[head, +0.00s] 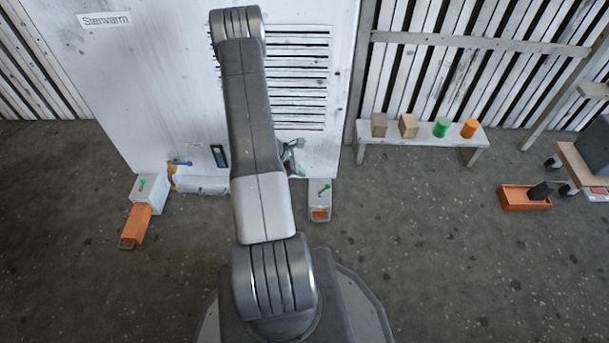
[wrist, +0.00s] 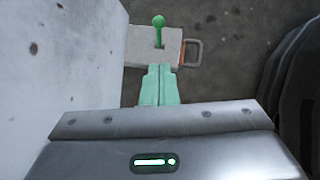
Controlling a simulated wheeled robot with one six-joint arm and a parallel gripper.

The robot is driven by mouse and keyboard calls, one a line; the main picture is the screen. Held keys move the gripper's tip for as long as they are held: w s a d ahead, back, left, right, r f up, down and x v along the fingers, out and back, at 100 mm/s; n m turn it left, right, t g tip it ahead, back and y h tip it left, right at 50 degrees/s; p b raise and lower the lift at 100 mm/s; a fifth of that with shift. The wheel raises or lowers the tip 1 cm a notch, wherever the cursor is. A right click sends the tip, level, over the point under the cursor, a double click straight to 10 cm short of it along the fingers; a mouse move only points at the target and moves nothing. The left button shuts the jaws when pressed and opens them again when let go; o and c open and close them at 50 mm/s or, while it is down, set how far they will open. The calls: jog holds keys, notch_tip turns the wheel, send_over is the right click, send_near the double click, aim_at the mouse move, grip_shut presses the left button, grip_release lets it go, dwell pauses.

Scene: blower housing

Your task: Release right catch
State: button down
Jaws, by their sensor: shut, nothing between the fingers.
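The right catch (head: 322,188) is a small green lever with a round knob on top of a pale grey block (head: 319,204) at the housing's lower right. In the wrist view the green catch (wrist: 158,24) stands in a dark slot on the block (wrist: 137,48), just beyond my fingertips. My gripper (head: 300,171) is partly hidden behind my arm in the head view, left of the block. In the wrist view its pale green fingers (wrist: 157,82) are together and empty, pointing at the block. The fingertips appear near the slot; I cannot tell whether they touch.
The white housing (head: 180,100) stands behind. A left block (head: 150,188) has its own green catch and an orange drawer (head: 136,226) sticking out. A bench (head: 425,135) with small blocks and cylinders and an orange tray (head: 517,198) are at right. Floor in front is clear.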

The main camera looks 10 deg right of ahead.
jog(key=shift+s+a+r, duration=0.1)
jog(key=shift+a+r, duration=0.1)
jog(key=shift+r, duration=0.4)
jog(key=shift+a+r, duration=0.15)
jog(key=shift+r, duration=0.45)
